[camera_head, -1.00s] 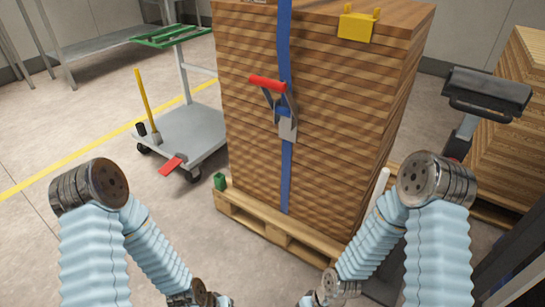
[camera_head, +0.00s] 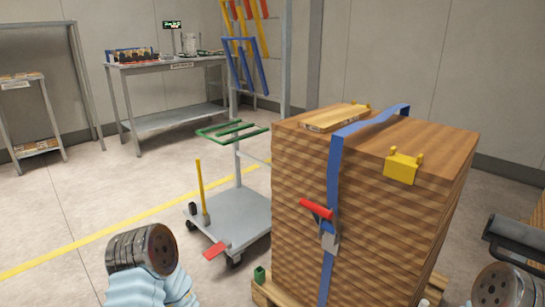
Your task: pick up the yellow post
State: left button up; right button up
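The yellow post (camera_head: 201,184) stands upright on the left part of a grey platform cart (camera_head: 240,215), near the cart's edge. It is thin, and its foot sits in a small holder on the deck. Part of my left arm shows at the lower left and part of my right arm at the lower right corner. Nothing touches the post from my side.
A tall wood stack (camera_head: 370,235) with a blue strap (camera_head: 333,190) stands right of the cart on a pallet (camera_head: 268,290). A red pedal (camera_head: 214,251) juts from the cart's front. A metal workbench (camera_head: 165,66) stands behind. Floor left of the cart is clear.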

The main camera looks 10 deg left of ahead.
aim_at(198, 159)
jog(key=i+j, duration=0.1)
jog(key=j, duration=0.25)
jog(key=i+j+u, duration=0.1)
jog(key=j, duration=0.2)
jog(key=i+j, duration=0.15)
jog(key=j, duration=0.2)
jog(key=i+j, duration=0.15)
jog(key=j, duration=0.15)
jog(key=i+j+u, duration=0.25)
jog(key=i+j, duration=0.45)
jog(key=i, duration=0.15)
